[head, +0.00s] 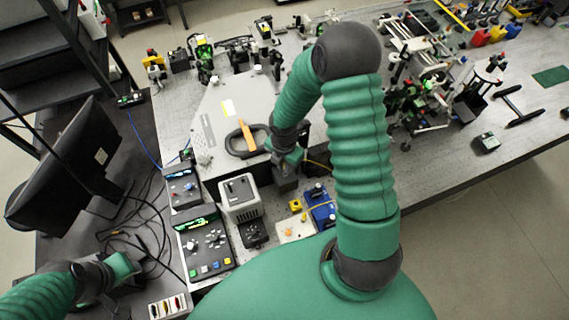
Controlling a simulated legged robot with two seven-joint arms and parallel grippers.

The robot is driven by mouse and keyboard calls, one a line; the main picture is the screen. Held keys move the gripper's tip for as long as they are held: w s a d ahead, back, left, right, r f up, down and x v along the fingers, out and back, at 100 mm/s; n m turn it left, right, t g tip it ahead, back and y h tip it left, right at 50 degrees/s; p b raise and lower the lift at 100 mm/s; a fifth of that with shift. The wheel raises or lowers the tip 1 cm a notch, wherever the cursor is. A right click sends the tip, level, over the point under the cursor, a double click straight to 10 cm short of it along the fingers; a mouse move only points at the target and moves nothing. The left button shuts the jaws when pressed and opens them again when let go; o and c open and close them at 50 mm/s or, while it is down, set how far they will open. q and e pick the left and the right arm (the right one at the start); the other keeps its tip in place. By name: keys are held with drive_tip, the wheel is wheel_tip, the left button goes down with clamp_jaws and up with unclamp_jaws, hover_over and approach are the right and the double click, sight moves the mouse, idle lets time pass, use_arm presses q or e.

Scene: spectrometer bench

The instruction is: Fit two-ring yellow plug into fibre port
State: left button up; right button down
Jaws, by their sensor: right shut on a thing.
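My right arm arches over the bench, and its gripper (287,172) points down at the front right corner of the large grey instrument housing (215,125). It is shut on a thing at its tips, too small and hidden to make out. A thin yellow cable (318,163) runs right beside it, which suggests a yellow plug. I cannot see the rings, nor tell which opening is the fibre port. A dark block (286,184) is just below the gripper. My left gripper (132,272) is at lower left, above the cables; its jaws do not show clearly.
A monitor (65,170) and loose black cables fill the left. Optics mounts crowd the back.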

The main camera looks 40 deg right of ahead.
drive_tip(key=shift+f, duration=0.2)
drive_tip(key=shift+f+b, duration=0.9)
drive_tip(key=shift+f, duration=0.15)
drive_tip(key=c, duration=1.3)
unclamp_jaws()
drive_tip(key=shift+r, duration=0.1)
